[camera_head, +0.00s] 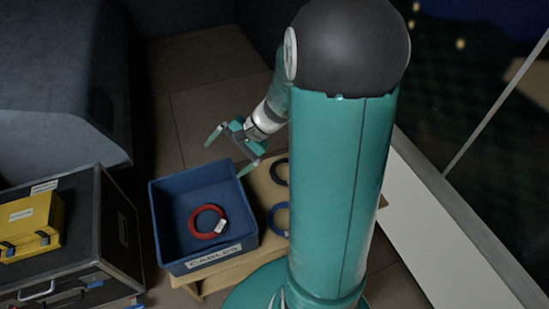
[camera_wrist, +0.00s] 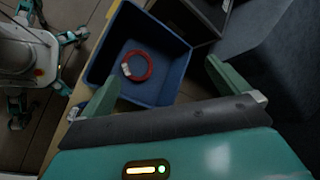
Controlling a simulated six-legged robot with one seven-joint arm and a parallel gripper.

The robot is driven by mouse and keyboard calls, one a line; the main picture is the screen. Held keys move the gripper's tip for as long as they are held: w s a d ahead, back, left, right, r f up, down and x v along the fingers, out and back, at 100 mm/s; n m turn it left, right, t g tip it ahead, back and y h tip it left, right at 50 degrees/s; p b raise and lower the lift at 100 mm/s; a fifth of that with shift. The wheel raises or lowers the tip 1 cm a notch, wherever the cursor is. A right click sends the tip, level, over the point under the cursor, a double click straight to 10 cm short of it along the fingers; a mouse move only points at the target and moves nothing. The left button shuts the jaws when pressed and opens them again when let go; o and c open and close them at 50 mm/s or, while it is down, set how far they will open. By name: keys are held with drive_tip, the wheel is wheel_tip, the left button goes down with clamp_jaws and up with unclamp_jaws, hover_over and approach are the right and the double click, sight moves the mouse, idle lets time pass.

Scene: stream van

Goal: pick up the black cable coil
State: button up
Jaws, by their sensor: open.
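The black cable coil (camera_head: 279,171) lies on the wooden table (camera_head: 262,187) in the head view, just right of the blue bin. My arm hides its right part. I cannot make it out in the wrist view. My gripper (camera_head: 230,152) is open and empty, above and beyond the bin's far edge, to the left of the black coil and apart from it. Its two spread fingers also show in the wrist view (camera_wrist: 161,78), with the bin between and beyond them.
The blue bin (camera_head: 160,228), labelled CABLES, holds a red cable coil (camera_head: 194,222). A blue coil (camera_head: 272,220) lies on the table nearer than the black one, partly hidden by my arm. A dark case (camera_head: 117,250) bearing a yellow case (camera_head: 32,228) stands at left.

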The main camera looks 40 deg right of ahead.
drive_tip(key=d+f+m+t+h, duration=0.2)
drive_tip(key=d+f+m+t, duration=0.6)
drive_tip(key=d+f+m, duration=0.85)
drive_tip(key=s+d+f+m+h, duration=0.3)
drive_tip(key=f, duration=0.4)
drive_tip(key=s+d+f+m+h, duration=0.3)
drive_tip(key=d+f, duration=0.1)
drive_tip(key=f, duration=0.4)
drive_tip(key=s+d+f+m+t+h, duration=0.1)
drive_tip(key=s+d+f+m+h, duration=0.2)
drive_tip(key=f, duration=0.4)
drive_tip(key=shift+s+d+f+m, duration=0.15)
drive_tip(key=shift+s+f+m, duration=0.1)
drive_tip(key=shift+s+m, duration=0.2)
drive_tip(key=shift+w+d+f, duration=0.1)
drive_tip(key=shift+w+f, duration=0.1)
drive_tip(key=shift+f, duration=0.1)
drive_tip(key=x, duration=0.7)
drive_tip(key=shift+w+d+f, duration=0.15)
drive_tip(key=shift+w+f, duration=0.05)
drive_tip(key=shift+w, duration=0.1)
drive_tip(key=shift+x, duration=2.7)
drive_tip(key=c, duration=1.8)
